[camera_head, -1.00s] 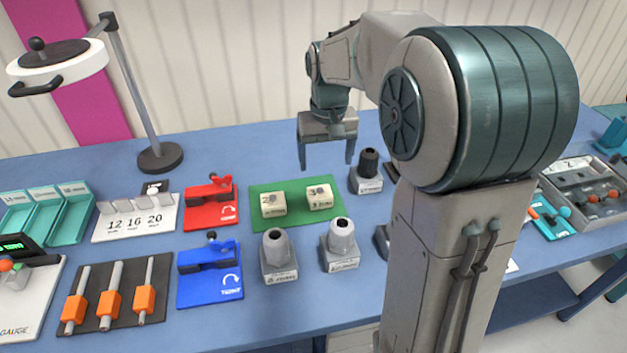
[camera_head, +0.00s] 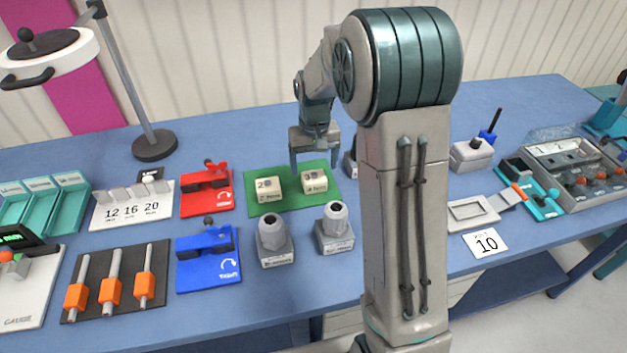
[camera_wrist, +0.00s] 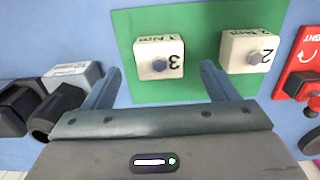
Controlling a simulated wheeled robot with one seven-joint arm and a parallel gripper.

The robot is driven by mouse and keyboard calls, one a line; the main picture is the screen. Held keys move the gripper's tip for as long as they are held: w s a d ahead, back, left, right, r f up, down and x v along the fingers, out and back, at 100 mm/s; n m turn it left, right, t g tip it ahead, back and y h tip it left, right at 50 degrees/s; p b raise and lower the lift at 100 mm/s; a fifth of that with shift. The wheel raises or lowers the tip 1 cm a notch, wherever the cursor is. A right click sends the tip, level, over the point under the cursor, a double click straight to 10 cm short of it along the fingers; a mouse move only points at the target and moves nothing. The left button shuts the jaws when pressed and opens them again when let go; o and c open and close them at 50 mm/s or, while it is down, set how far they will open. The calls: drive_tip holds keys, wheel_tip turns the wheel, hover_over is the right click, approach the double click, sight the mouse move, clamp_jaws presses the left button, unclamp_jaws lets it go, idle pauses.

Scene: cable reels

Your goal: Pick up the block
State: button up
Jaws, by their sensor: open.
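The block marked 3 (camera_head: 314,183) is on the right in the head view. The block marked 2 (camera_head: 267,192) is on the left. My gripper (camera_head: 313,168) is open and empty, pointing down just behind and above the 3 block. In the wrist view the 3 block (camera_wrist: 158,62) lies ahead of the gap between my fingers (camera_wrist: 160,78), and the 2 block (camera_wrist: 246,52) is to the right, outside it. No finger clearly touches a block.
Two grey cable glands (camera_head: 274,241) (camera_head: 335,230) stand in front of the mat. A red fixture (camera_head: 206,190) and a blue fixture (camera_head: 208,260) lie left. A dark-topped gland (camera_wrist: 55,100) is close beside one finger in the wrist view. My arm hides part of the table.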

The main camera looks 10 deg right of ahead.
sight(314, 176)
drive_tip(key=shift+w+f+p, duration=0.2)
drive_tip(key=shift+f+p, duration=0.25)
drive_tip(key=shift+f, duration=1.85)
drive_tip(key=c, duration=1.1)
drive_tip(key=shift+c, duration=0.2)
drive_tip(key=shift+r, duration=0.1)
